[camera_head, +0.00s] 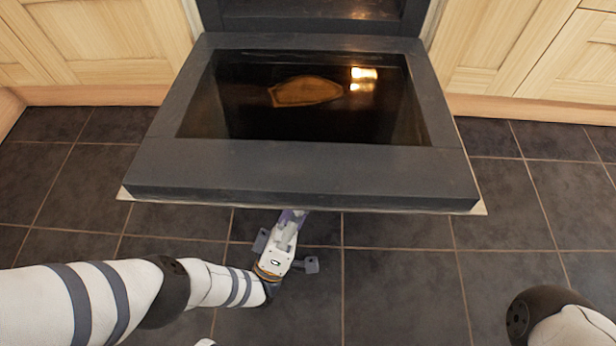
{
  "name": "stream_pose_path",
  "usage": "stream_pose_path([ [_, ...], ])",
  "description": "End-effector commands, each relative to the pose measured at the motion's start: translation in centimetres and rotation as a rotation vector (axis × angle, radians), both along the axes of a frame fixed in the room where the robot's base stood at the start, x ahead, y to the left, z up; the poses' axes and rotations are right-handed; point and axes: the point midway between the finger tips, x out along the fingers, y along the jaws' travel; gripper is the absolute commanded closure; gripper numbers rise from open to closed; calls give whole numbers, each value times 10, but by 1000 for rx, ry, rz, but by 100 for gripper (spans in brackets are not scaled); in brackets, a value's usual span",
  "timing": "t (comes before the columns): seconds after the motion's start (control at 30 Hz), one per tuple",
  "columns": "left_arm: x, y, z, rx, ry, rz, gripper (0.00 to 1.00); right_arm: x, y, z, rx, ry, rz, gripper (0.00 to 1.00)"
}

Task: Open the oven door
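The oven door (300,168) is dark grey with a glass pane in its middle. It is folded down and lies about level in front of the oven opening (310,12). My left arm comes in from the left, and its gripper (290,215) is at the door's near edge, reaching under it. The door hides its fingertips, so I cannot tell whether it touches the door or is open or shut. Part of my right arm shows at the bottom right corner, but its gripper is out of view.
Light wooden cabinets (100,45) stand to the left of the oven, and more wooden cabinets (540,50) stand to the right. Dark tiled floor (400,285) lies clear in front and on both sides of the door. The glass shows bright reflections.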

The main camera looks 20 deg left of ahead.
Motion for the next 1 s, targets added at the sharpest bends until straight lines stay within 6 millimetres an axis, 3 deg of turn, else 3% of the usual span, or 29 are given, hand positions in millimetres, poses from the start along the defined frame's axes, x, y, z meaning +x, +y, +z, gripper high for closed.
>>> stream_pose_path([
  [0.47,-5,7,-5,14,-5,12,100,0,1,-2,1,-1,0,60],
  [0.5,-5,7,-5,14,-5,12,78,0,1,-2,1,-1,0,60],
  [0.6,-5,6,-5,14,-5,11,62,0,0,-2,1,-1,0,60],
  [1.0,-3,3,1,10,-10,3,62,1,0,-2,1,-2,-1,60],
])
